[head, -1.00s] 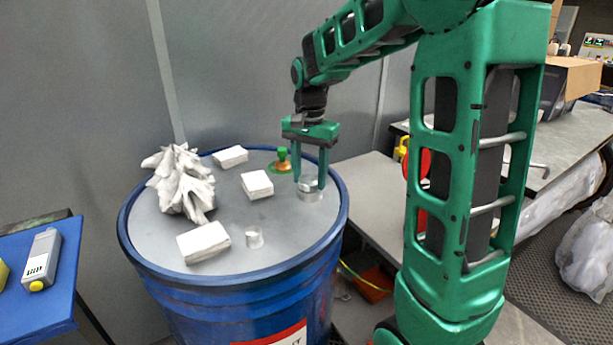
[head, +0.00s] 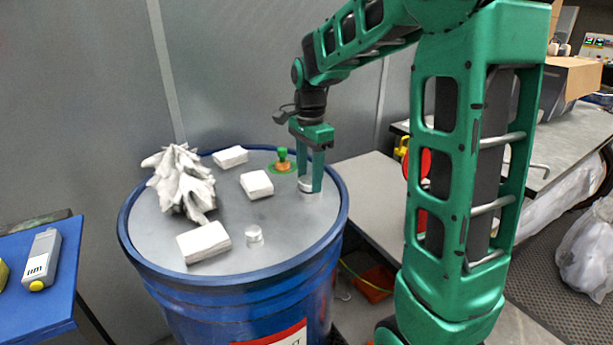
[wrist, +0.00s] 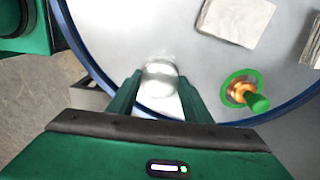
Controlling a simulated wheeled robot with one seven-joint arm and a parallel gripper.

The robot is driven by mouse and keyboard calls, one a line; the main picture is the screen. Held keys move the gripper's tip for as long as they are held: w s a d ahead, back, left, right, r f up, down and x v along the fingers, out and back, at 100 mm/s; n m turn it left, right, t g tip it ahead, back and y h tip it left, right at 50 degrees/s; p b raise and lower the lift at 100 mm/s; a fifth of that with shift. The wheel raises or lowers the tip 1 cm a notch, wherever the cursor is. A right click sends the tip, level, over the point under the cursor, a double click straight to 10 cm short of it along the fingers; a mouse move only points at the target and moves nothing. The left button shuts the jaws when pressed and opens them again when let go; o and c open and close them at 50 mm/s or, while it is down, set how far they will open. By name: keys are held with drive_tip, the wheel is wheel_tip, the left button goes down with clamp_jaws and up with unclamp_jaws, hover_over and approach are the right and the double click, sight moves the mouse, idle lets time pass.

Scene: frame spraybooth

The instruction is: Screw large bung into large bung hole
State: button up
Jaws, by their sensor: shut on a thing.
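The blue drum (head: 240,295) has a grey lid (head: 232,190) with a raised blue rim. My gripper (head: 311,184) points down at the right side of the lid. It is shut on a short, shiny metal cylinder, which looks like the large bung (head: 305,187). The bung also shows between the fingers in the wrist view (wrist: 160,76). It is upright and low, at about lid level. The large bung hole is hidden under the bung and fingers, so how deep the bung sits cannot be told. A smaller clear or metal cylinder (head: 254,236) stands near the lid's front.
A green fitting with a brass-coloured base (head: 283,162) stands close behind my gripper. Several white folded cloths (head: 204,242) and a crumpled white heap (head: 182,185) lie on the lid's left and middle. A blue table with a grey bottle (head: 42,260) is at left.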

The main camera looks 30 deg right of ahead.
idle(0.3)
drive_tip(key=m, duration=0.4)
drive_tip(key=shift+m, duration=0.4)
drive_tip(key=o, duration=0.8)
